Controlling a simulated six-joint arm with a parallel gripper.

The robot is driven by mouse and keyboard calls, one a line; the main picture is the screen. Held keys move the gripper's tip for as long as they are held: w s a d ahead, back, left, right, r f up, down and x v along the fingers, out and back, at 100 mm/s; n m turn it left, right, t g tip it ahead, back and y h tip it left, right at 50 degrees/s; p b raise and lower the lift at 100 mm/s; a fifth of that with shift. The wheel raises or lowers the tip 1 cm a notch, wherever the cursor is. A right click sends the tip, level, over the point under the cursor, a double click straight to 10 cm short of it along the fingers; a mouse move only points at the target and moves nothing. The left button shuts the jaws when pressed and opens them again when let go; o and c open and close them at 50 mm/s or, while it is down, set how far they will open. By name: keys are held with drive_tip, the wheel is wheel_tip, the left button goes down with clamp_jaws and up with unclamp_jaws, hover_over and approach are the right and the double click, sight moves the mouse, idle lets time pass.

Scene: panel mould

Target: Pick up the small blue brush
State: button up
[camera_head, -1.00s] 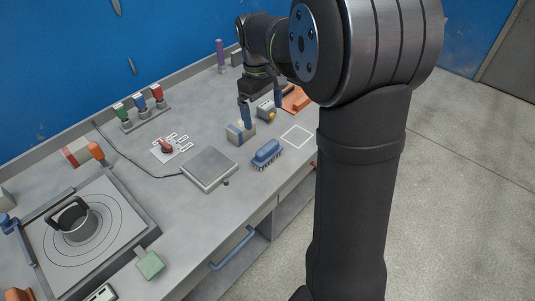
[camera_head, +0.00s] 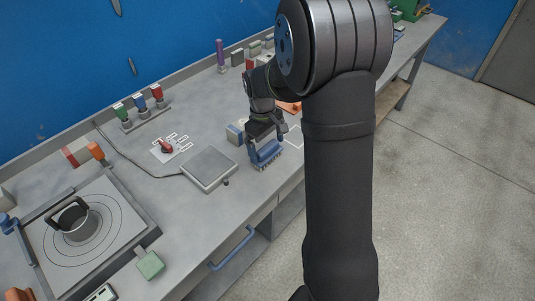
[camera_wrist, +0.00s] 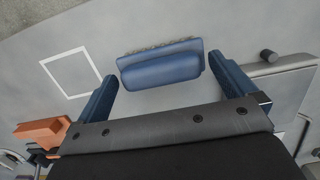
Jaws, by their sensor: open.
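The small blue brush (camera_head: 265,153) lies on the grey bench, between the flat grey plate and the white square outline. In the wrist view the brush (camera_wrist: 162,67) shows its blue back and a strip of bristles along its far edge. My gripper (camera_head: 264,140) is right above the brush, pointing down. In the wrist view my gripper (camera_wrist: 166,85) is open, with one blue finger beyond each end of the brush. I see a gap at the left finger; the right finger is very close to the brush's end. I cannot tell whether it touches.
The grey plate (camera_head: 209,168) with a small knob lies left of the brush. A blue-and-beige block (camera_head: 236,133) stands just behind it. The white square outline (camera_wrist: 71,73) is empty. An orange block (camera_wrist: 42,133) shows at the lower left of the wrist view. The bench front edge is near.

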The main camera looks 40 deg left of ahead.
sight(271, 147)
drive_tip(key=c, duration=0.9)
drive_tip(key=shift+c, duration=0.2)
drive_tip(key=shift+r, duration=0.55)
drive_tip(key=r, duration=0.2)
drive_tip(key=d+r, duration=0.1)
drive_tip(key=shift+w+r, duration=0.25)
drive_tip(key=shift+r, duration=0.15)
drive_tip(key=w+d+r, duration=0.4)
drive_tip(key=d+r, duration=0.2)
drive_tip(key=d, duration=0.4)
drive_tip(key=shift+a, duration=0.1)
